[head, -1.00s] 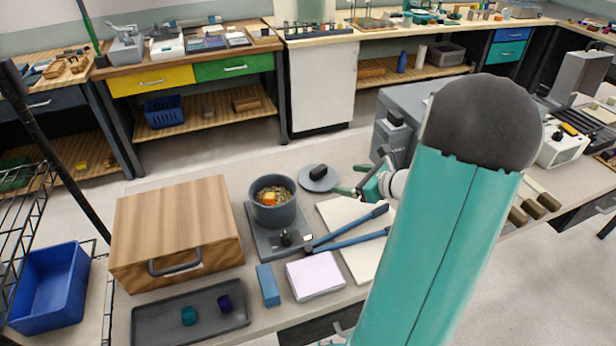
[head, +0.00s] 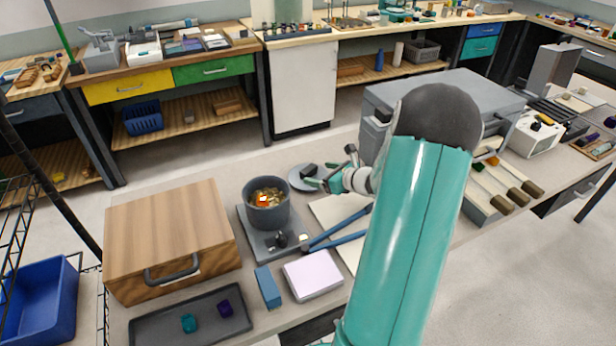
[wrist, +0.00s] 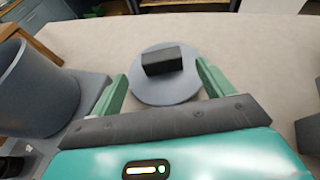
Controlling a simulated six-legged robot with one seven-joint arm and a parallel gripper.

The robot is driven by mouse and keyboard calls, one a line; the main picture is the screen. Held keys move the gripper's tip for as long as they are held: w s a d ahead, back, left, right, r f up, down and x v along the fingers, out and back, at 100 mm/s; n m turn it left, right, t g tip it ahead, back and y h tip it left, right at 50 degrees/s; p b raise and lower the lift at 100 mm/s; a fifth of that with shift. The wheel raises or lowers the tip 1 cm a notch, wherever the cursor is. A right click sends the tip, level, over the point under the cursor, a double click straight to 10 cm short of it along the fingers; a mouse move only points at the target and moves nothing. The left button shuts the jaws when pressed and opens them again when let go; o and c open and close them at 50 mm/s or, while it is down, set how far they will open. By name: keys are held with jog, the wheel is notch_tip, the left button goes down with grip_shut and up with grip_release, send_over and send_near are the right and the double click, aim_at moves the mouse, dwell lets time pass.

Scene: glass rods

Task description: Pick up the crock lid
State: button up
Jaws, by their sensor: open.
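The crock lid (head: 301,180) is a flat grey disc with a dark block handle. It lies on the table just behind and right of the grey crock (head: 267,205), which holds food with an orange piece on top. In the wrist view the lid (wrist: 166,90) lies ahead of my gripper, its handle (wrist: 162,60) centred between the fingers. My gripper (head: 318,178) is open, with green fingers (wrist: 158,82) on either side of the lid's near part. Nothing is held. I cannot tell the height of the fingertips above the table.
The crock (wrist: 35,90) stands close to the left finger in the wrist view. A wooden box (head: 170,235), a dark tray (head: 165,325), a blue block (head: 268,287) and blue-handled tongs (head: 340,225) share the table. A large grey box (head: 440,90) stands at right.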

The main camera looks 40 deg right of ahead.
aim_at(312, 171)
jog(key=x, duration=0.4)
jog(key=shift+w+d+f, duration=0.15)
jog(key=shift+w+f, duration=0.1)
jog(key=shift+w, duration=0.05)
jog(key=shift+c, duration=0.4)
jog(key=c, duration=1.1)
jog(key=shift+o, duration=0.2)
jog(key=shift+r, duration=0.15)
